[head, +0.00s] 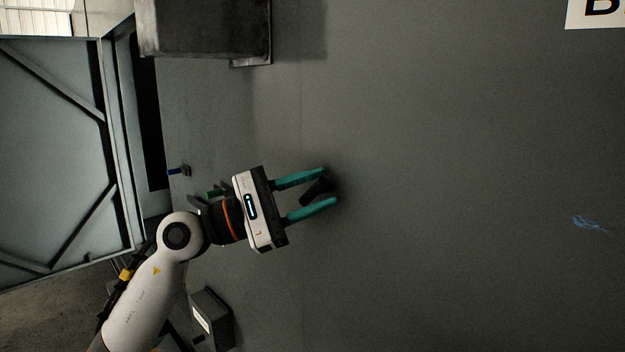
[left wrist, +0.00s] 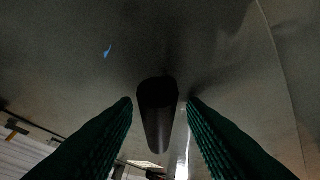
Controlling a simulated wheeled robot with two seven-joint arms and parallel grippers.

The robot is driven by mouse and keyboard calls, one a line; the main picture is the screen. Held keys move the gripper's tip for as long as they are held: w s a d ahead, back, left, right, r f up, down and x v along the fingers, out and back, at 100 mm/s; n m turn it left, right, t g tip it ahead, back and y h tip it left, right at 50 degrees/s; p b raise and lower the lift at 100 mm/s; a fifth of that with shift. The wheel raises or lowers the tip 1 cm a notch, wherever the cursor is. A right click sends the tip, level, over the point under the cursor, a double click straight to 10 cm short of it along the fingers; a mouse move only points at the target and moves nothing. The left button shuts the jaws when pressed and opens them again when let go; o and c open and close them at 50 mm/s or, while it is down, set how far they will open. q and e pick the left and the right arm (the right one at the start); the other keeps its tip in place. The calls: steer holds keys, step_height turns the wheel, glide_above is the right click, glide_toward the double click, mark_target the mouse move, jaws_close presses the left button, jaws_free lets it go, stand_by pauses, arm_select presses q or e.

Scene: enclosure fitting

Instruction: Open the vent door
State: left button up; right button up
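A short black cylindrical handle (head: 317,190) stands out from a large grey panel (head: 450,200). I cannot tell which edges of this panel belong to the vent door. My left gripper (head: 332,186) is open, with its two teal fingers on either side of the handle. In the left wrist view the handle (left wrist: 158,115) sits between the ribbed fingers, with a visible gap on each side. The gripper holds nothing. My right gripper is not in view.
A grey box (head: 205,28) juts from the panel at the top. A dark box (head: 212,318) is below. A pale framed structure (head: 50,150) fills the left.

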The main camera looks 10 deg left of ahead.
arm_select(q)
jaws_close()
stand_by(0.3)
steer(key=shift+f+m+b, duration=0.1)
steer(key=shift+m+b, duration=0.2)
steer(key=shift+b, duration=0.25)
steer(key=m+g+y+b, duration=0.1)
steer(key=m+b, duration=0.2)
steer(key=b, duration=0.1)
steer(key=shift+g+b, duration=0.3)
steer(key=shift+g, duration=0.1)
steer(key=shift+m+g+y+b, duration=0.4)
steer(key=shift+m+y+b, duration=0.2)
steer(key=shift+m+y, duration=0.7)
steer(key=shift+m, duration=0.5)
